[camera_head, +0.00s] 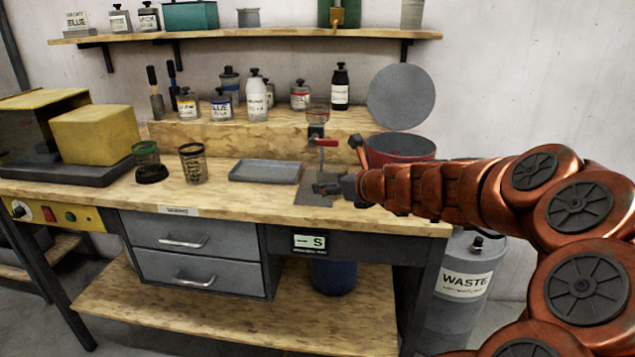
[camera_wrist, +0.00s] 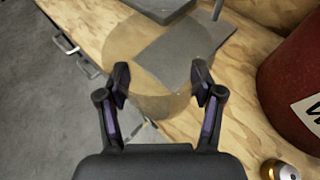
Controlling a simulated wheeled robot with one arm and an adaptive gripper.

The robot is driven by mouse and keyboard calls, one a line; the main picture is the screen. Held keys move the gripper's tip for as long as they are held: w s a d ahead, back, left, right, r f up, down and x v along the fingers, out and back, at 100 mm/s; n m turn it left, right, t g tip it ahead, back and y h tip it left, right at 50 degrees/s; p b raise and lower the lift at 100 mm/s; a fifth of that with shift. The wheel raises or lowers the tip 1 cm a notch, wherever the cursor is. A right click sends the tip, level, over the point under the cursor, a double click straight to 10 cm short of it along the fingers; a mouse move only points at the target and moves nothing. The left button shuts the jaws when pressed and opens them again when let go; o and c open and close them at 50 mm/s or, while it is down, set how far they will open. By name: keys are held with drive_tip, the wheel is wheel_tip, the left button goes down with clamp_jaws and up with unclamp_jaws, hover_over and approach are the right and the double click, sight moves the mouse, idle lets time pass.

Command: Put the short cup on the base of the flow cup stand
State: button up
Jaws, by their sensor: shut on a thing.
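In the wrist view my gripper (camera_wrist: 160,82) has its fingers closed on both sides of a see-through brownish cup (camera_wrist: 128,42), apparently the short cup. The cup's wide round rim faces the camera. In the head view my gripper (camera_head: 328,187) is at the front of the bench beside the flow cup stand (camera_head: 318,116), and the held cup is hard to make out. Contact between cup and plate is unclear.
A grey tray (camera_head: 265,171) lies left of the plate. A green-rimmed cup (camera_head: 146,153) and a dark-rimmed cup (camera_head: 192,165) stand further left. A red round container (camera_head: 400,147) stands close on the right. Bottles line the raised back ledge (camera_head: 265,127).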

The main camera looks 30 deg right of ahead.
drive_tip(key=w+d, duration=0.1)
drive_tip(key=w, duration=0.3)
drive_tip(key=w+d+f, duration=0.1)
drive_tip(key=w+d, duration=0.1)
drive_tip(key=w, duration=0.2)
drive_tip(key=w+d, duration=0.1)
drive_tip(key=w, duration=0.4)
drive_tip(key=shift+d+f, duration=0.15)
drive_tip(key=shift+d, duration=0.15)
drive_tip(key=shift+f+b, duration=0.55)
drive_tip(key=shift+f, duration=1.25)
drive_tip(key=shift+f, duration=0.1)
drive_tip(key=o, duration=1.2)
drive_tip(key=shift+r, duration=0.2)
drive_tip(key=p+v, duration=0.1)
drive_tip(key=v, duration=0.9)
drive_tip(key=shift+v, duration=0.95)
